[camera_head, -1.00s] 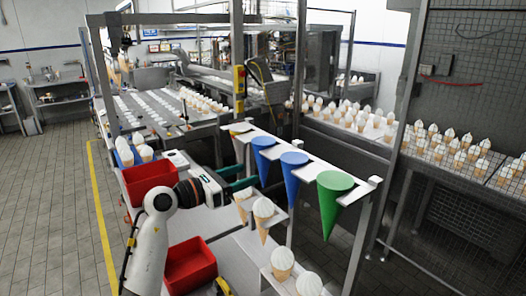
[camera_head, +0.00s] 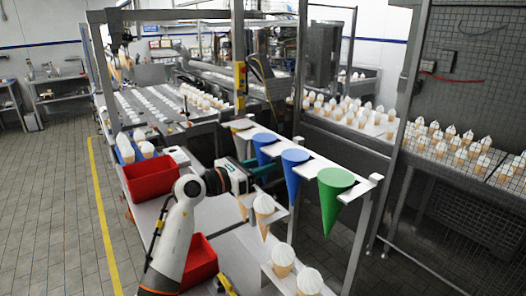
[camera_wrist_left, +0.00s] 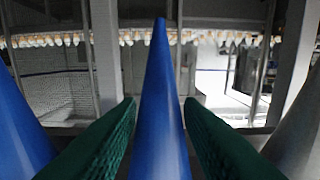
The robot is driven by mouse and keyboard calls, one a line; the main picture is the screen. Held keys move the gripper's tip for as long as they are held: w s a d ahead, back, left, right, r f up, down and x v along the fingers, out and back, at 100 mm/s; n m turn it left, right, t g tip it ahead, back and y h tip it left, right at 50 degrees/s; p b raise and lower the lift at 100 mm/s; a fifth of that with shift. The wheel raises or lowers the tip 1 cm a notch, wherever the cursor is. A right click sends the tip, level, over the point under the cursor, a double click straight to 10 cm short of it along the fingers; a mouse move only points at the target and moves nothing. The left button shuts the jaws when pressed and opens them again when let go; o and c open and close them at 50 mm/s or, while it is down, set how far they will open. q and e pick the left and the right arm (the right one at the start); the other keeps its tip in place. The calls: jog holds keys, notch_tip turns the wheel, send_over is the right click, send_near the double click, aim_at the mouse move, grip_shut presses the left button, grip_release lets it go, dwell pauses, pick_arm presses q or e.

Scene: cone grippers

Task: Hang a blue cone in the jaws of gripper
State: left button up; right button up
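Two blue cones, the farther one (camera_head: 264,141) and the nearer one (camera_head: 293,160), hang point down in a white rack (camera_head: 325,162) at the centre. My left gripper (camera_head: 270,172) reaches from the left to the farther blue cone, below the rack. In the left wrist view its green fingers (camera_wrist_left: 160,112) stand open on both sides of a blue cone (camera_wrist_left: 160,85), with narrow gaps visible. The cone's point faces up in that picture. Another blue cone (camera_wrist_left: 18,125) is at the left edge there. My right gripper is not in view.
Ice cream cones (camera_head: 283,258) stand in a lower white holder. Red bins (camera_head: 152,178) are at the left. A rack post stands at the right.

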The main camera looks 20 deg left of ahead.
pick_arm(q)
jog(key=c, duration=0.4)
jog(key=shift+r+p, duration=0.4)
jog(key=shift+r, duration=0.1)
jog(key=shift+s+a+f, duration=0.1)
jog(key=shift+s+a, duration=0.05)
jog(key=shift+v, duration=1.5)
jog(key=shift+b+v, duration=0.7)
jog(key=shift+v, duration=1.85)
